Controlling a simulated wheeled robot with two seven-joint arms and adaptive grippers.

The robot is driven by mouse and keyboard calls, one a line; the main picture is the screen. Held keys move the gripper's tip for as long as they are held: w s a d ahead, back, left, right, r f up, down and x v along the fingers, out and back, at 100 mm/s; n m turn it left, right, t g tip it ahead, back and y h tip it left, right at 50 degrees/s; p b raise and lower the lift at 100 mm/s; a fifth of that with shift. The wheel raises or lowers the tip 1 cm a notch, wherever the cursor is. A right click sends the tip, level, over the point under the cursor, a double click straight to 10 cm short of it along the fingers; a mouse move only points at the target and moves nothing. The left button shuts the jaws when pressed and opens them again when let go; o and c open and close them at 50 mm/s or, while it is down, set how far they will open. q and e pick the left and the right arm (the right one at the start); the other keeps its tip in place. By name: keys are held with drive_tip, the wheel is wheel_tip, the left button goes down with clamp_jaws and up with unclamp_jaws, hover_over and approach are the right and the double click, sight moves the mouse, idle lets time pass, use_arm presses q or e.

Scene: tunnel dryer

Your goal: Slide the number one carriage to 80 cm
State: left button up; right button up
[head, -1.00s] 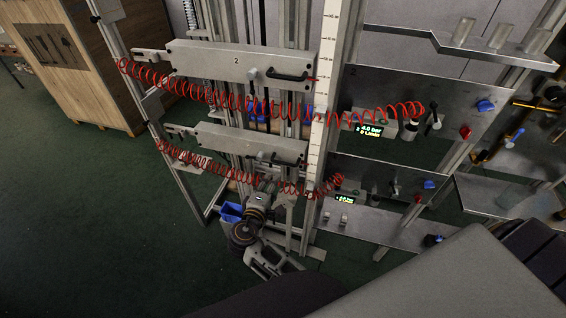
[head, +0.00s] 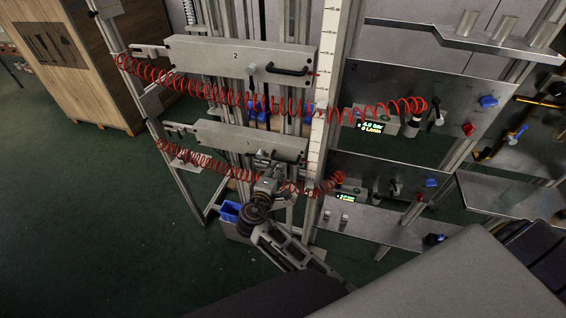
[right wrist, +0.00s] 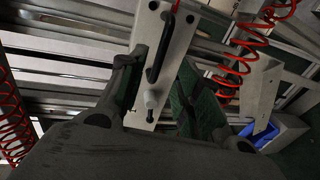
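The number one carriage (head: 246,141) is the lower grey plate on the vertical rails, marked 1, with a dark handle and a small knob at its right end. The white scale (head: 331,55) stands upright just right of the carriages; its figures are too small to read surely. My right gripper (head: 268,176) is just below the carriage's right end. In the right wrist view its two fingers (right wrist: 157,66) are spread, with the carriage plate, black handle (right wrist: 160,48) and pale knob (right wrist: 151,98) showing between them. Contact cannot be told. My left gripper is out of view.
The number two carriage (head: 222,60) sits above on the same rails. Red coiled hoses (head: 200,92) run across both carriages to the panels (head: 400,115) at right. A blue bin (head: 230,212) is below. A wooden crate (head: 60,60) stands far left; floor in front is clear.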

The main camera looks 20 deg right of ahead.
sight(283, 161)
drive_tip(key=shift+b+x, duration=1.15)
drive_tip(key=shift+x, duration=2.85)
drive_tip(key=shift+c, duration=0.3)
clamp_jaws()
